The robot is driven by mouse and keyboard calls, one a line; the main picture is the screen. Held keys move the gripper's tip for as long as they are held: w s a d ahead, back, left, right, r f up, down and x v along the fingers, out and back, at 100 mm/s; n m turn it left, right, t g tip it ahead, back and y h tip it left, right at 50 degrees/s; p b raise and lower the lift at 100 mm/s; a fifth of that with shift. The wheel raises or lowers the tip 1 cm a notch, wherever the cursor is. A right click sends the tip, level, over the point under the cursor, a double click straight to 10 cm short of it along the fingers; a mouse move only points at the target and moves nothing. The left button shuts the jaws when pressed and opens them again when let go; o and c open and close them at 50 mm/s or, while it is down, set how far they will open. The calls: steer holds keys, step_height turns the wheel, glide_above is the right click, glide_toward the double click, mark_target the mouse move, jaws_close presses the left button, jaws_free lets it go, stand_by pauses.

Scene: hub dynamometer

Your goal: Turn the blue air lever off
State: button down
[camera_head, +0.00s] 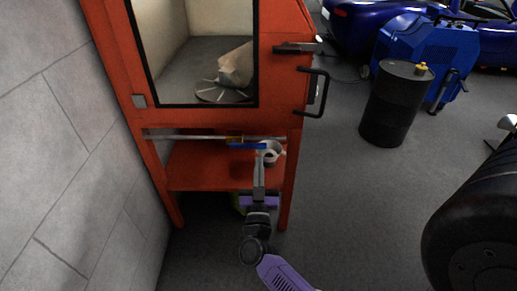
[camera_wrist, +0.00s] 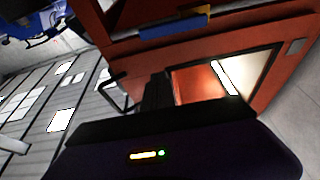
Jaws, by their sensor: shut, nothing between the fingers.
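The blue air lever (camera_head: 247,146) sits on a pipe with a yellow fitting (camera_head: 234,139) below the red cabinet's window in the head view. Its blue handle lies nearly level, along the pipe, pointing right. In the wrist view the blue lever (camera_wrist: 173,27) shows at the top, with the yellow fitting beside it. My gripper (camera_head: 259,163) is shut and empty, just below and right of the lever's free end. I cannot tell whether it touches the lever. In the wrist view the dark gripper (camera_wrist: 156,92) reaches up from the bottom.
The red cabinet (camera_head: 217,124) has a window and a black door handle (camera_head: 318,92) on its right. A black drum (camera_head: 391,102) stands right. A grey wall (camera_head: 60,150) bounds the left.

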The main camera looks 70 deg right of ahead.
step_height(320, 180, up, 3)
steer(key=b, duration=0.1)
glide_above(260, 146)
steer(key=a, duration=0.2)
steer(key=shift+s+f+b, duration=0.25)
steer(key=shift+f+b, duration=0.5)
steer(key=shift+f, duration=0.45)
steer(key=shift+d+f, duration=0.1)
steer(key=shift+f, duration=0.55)
steer(key=shift+b, duration=0.3)
steer(key=shift+f+m+g+b, duration=0.25)
steer(key=shift+f+m, duration=0.25)
steer(key=shift+m, duration=0.25)
steer(key=shift+f+m+g+b, duration=0.1)
steer(key=shift+f+m+g, duration=0.3)
steer(key=shift+m, duration=0.35)
steer(key=w+a+f+m+g+y+b, duration=0.2)
steer(key=w+f+m+g, duration=0.4)
steer(key=m, duration=1.3)
step_height(260, 146, down, 3)
steer(key=shift+w+a+r+b, duration=0.1)
steer(key=shift+w+a+b, duration=0.4)
steer(key=shift+b, duration=0.5)
